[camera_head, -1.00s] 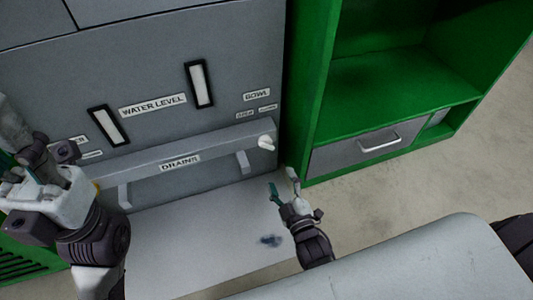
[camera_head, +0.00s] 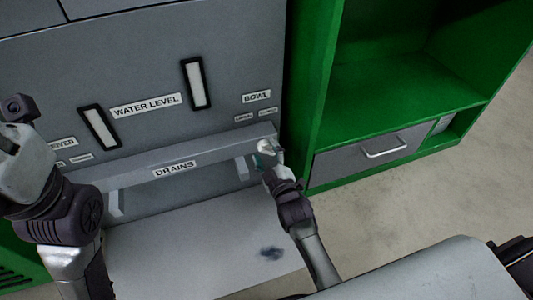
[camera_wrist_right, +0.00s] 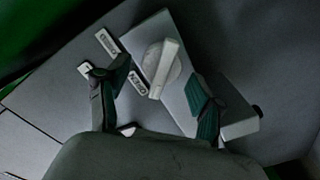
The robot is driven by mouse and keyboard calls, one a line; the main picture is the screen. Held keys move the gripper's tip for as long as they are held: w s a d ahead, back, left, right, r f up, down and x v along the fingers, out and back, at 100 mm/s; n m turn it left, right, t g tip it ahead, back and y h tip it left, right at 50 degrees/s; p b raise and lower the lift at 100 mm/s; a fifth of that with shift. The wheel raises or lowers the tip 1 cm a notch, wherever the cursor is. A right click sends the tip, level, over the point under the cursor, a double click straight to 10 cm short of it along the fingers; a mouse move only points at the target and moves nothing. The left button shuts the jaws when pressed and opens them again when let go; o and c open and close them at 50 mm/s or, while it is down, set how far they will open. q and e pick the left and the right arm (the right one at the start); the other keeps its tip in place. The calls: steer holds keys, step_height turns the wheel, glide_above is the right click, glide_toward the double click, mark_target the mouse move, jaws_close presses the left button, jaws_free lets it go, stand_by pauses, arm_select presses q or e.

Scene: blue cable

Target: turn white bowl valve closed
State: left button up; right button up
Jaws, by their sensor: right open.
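The white bowl valve (camera_head: 264,146) is a knob at the right end of the grey bar under the BOWL label (camera_head: 256,97). In the right wrist view the valve (camera_wrist_right: 167,68) shows as a round base with a raised handle lying obliquely. My right gripper (camera_head: 269,158) is open at the valve. In the right wrist view its two teal-padded fingers (camera_wrist_right: 158,75) stand on either side of the valve, with visible gaps. My left gripper (camera_head: 25,165) is partly in view at the left edge; its fingers cannot be made out.
A pale shelf (camera_head: 190,250) lies below. A green cabinet (camera_head: 390,90) with a grey drawer (camera_head: 350,155) stands close on the right. Bare floor is beyond it.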

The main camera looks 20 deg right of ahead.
steer(key=c, duration=1.1)
steer(key=shift+c, duration=0.2)
